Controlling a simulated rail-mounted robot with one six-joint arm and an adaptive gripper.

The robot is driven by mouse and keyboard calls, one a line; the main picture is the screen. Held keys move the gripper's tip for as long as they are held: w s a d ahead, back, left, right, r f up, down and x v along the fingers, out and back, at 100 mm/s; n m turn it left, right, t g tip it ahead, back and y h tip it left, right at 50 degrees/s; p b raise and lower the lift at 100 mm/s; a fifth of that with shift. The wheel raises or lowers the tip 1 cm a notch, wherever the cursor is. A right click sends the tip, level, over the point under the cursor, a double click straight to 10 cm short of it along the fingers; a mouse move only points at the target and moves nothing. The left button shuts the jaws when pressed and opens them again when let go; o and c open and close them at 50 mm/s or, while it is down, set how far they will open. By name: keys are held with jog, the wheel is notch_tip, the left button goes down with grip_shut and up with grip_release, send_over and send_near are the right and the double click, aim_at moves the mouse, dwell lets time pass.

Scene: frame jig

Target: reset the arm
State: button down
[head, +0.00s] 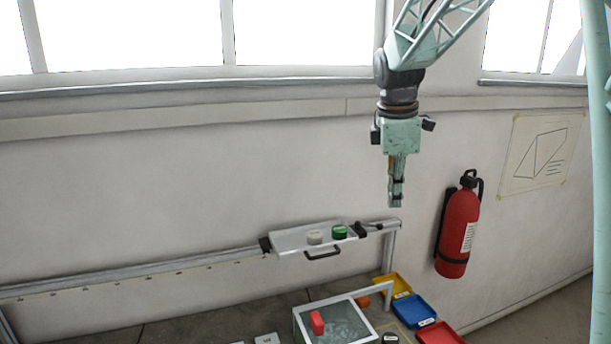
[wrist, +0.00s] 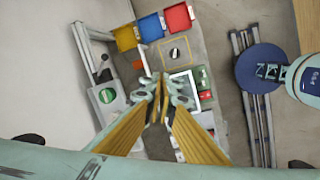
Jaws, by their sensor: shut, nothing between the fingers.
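My gripper (head: 396,200) hangs from my arm with its fingers pointing down, high above the work table and in front of the wall. Its fingers are together and nothing is between them. In the wrist view the gripper (wrist: 159,88) shows its two yellowish fingers meeting near the middle. It touches nothing.
A fire extinguisher (head: 459,230) hangs at right.

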jog(key=s+m+t+b, duration=0.1)
jog(key=s+m+b, duration=0.65)
jog(key=s, duration=1.65)
jog(key=s+a+f+m+b, duration=0.1)
jog(key=s+f+m+b, duration=0.2)
jog(key=s, duration=0.9)
jog(key=s+a+f+m+y+b, duration=0.1)
jog(key=s+f+m+b, duration=0.3)
jog(key=s+f, duration=0.6)
jog(key=s+m, duration=0.2)
jog(key=shift+s+a+f+t, duration=0.2)
jog(key=shift+s+f+t, duration=0.1)
jog(key=shift+t, duration=0.1)
